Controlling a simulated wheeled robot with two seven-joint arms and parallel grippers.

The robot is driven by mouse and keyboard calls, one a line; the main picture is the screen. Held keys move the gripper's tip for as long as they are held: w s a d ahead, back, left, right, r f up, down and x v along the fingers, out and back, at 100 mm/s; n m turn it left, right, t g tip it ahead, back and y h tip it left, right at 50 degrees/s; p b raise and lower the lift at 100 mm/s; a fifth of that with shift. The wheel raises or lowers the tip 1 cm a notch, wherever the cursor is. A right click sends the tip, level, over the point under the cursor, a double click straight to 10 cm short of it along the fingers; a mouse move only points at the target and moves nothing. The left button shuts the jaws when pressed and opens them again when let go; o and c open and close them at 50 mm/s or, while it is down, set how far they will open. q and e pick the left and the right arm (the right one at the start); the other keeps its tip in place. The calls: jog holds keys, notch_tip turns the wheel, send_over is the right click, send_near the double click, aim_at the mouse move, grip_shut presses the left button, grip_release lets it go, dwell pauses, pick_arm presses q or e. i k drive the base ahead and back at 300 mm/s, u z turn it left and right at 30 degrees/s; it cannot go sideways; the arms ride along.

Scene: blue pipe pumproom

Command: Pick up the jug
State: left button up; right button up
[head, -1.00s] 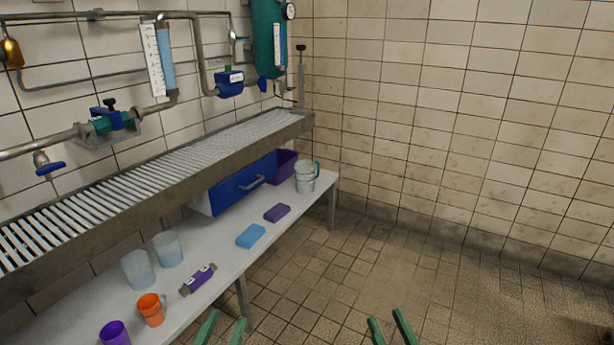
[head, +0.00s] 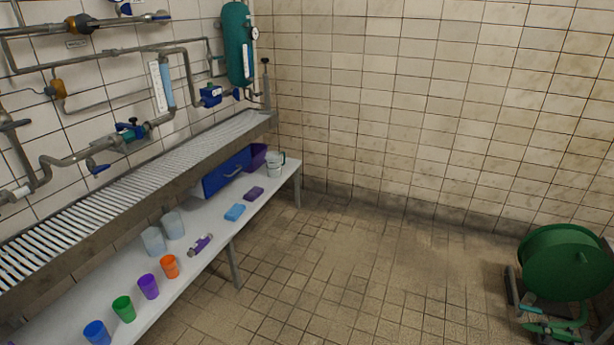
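The jug (head: 273,167) is a clear, pale vessel with a green handle on its right side. It stands upright at the far right end of the white bench, in front of a purple bin (head: 256,157). Neither of my grippers is in the head view now, so nothing of mine is seen near the jug.
The white bench (head: 214,232) also holds a blue drawer box (head: 222,177), blue and purple blocks, a purple-grey item and several cups. A slatted shelf (head: 140,182) overhangs it. A green reel (head: 563,262) stands at right. The tiled floor between is clear.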

aim_at(274, 159)
jog(key=z, duration=0.3)
jog(key=k, duration=0.75)
jog(key=z, duration=0.7)
jog(key=i, duration=3.9)
jog(key=u, duration=1.65)
jog(key=i, duration=1.1)
jog(key=u, duration=1.15)
